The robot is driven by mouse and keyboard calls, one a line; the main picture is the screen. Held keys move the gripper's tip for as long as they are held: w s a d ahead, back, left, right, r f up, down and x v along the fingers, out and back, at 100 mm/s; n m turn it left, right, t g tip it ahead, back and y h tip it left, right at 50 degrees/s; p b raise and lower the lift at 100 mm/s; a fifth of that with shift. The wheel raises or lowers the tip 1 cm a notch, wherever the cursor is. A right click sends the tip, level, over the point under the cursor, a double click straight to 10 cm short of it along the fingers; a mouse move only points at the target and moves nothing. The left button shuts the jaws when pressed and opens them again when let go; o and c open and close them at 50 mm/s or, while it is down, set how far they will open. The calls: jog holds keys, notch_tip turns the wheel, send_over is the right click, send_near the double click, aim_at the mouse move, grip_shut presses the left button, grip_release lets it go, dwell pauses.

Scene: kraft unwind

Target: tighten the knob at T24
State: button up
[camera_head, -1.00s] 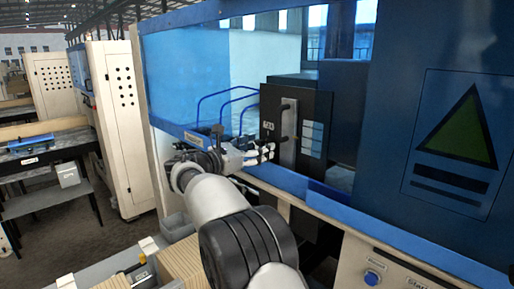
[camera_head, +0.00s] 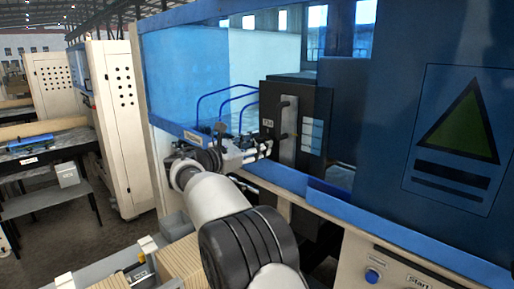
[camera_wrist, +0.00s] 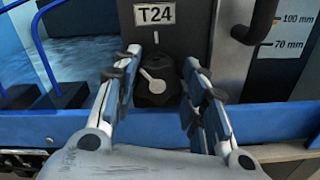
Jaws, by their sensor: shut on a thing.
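The T24 label (camera_wrist: 154,14) is on the dark panel in the wrist view, with a short pale mark below it. The dark knob (camera_wrist: 153,92) sits under it, with a pale pointer tilted to the upper left, off that mark. My gripper (camera_wrist: 163,68) has one finger on each side of the knob and is shut on it. The exact contact at the knob's sides is hard to see. In the head view my gripper (camera_head: 262,149) reaches the front of the black unit (camera_head: 312,125); the knob is hidden there.
A dark handle (camera_wrist: 264,20) and a scale plate with 70 mm and 100 mm marks (camera_wrist: 289,32) are right of the knob. Blue bent rails (camera_wrist: 42,50) stand to the left. A blue ledge (camera_wrist: 262,122) runs below. A blue guard panel (camera_head: 380,130) stands at right.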

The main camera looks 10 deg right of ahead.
jog(key=o, duration=1.1)
jog(key=shift+c, duration=0.2)
jog(key=shift+a, duration=0.1)
jog(key=v, duration=1.2)
